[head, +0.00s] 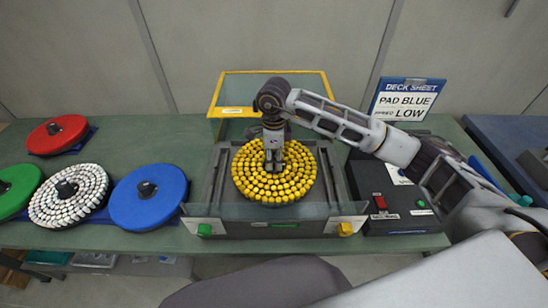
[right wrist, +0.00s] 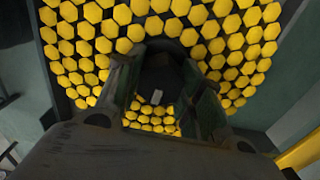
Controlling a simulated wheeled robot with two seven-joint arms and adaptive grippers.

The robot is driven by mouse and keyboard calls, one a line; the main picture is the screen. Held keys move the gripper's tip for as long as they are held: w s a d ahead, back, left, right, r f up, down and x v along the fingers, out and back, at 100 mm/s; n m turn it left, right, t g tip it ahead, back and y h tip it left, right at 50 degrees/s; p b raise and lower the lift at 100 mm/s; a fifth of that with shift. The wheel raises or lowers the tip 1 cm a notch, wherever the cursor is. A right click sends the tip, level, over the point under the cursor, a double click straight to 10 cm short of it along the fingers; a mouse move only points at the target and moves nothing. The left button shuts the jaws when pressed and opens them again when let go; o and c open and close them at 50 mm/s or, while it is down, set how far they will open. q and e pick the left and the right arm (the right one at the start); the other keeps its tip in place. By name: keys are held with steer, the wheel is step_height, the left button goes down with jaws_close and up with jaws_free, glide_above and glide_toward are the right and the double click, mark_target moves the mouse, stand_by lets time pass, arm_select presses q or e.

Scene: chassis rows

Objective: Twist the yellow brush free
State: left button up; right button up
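The yellow brush (head: 247,180) is a round disc of yellow tufts lying flat in the grey machine deck in the middle of the head view. Its tufts fill much of the right wrist view (right wrist: 95,45). My right gripper (head: 273,165) points straight down at the brush's centre. In the right wrist view its two fingers (right wrist: 164,85) stand on either side of the dark hub, with no visible gap at the tips, so it looks shut on the hub. The hub is hidden by the gripper in the head view. My left gripper is out of view.
A red disc (head: 57,133), a green disc (head: 16,188), a white brush (head: 70,195) and a blue disc (head: 148,197) lie on the left. A clear guard (head: 275,212) fronts the deck. A yellow-framed box (head: 268,88) is behind. A sign (head: 407,99) reads "PAD BLUE, SPEED LOW".

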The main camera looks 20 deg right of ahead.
jaws_close()
